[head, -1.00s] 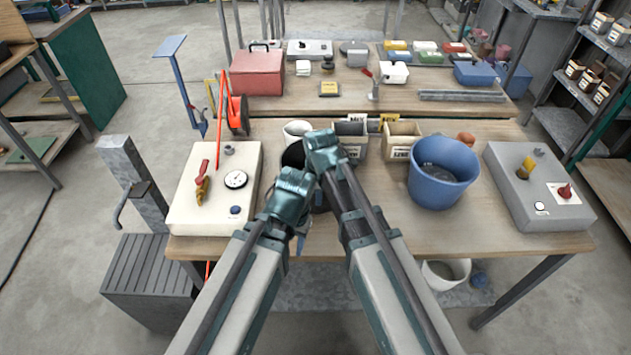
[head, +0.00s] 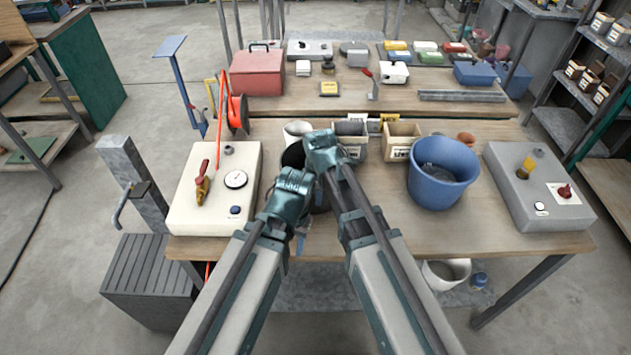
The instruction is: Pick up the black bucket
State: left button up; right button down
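The black bucket (head: 292,155) stands on the near wooden table, left of its middle. Only part of its dark rim and wall shows; my two arms cover the rest. My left gripper (head: 291,184) is at its near left side and my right gripper (head: 322,143) is at its right side, over the rim area. Both grippers are close together and seem to be at the bucket. Their fingertips are hidden, so I cannot tell whether they grip it.
A blue bucket (head: 443,172) stands to the right. A white container (head: 297,130) and wooden bins (head: 402,139) stand behind. Light control boxes sit at the left (head: 214,190) and right (head: 538,188). Bare tabletop (head: 440,230) lies at the front right.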

jog(key=shift+r, duration=0.2)
dwell(0.5)
notch_tip(320, 180, up, 10)
jog(key=p, duration=1)
jog(key=shift+f, duration=0.25)
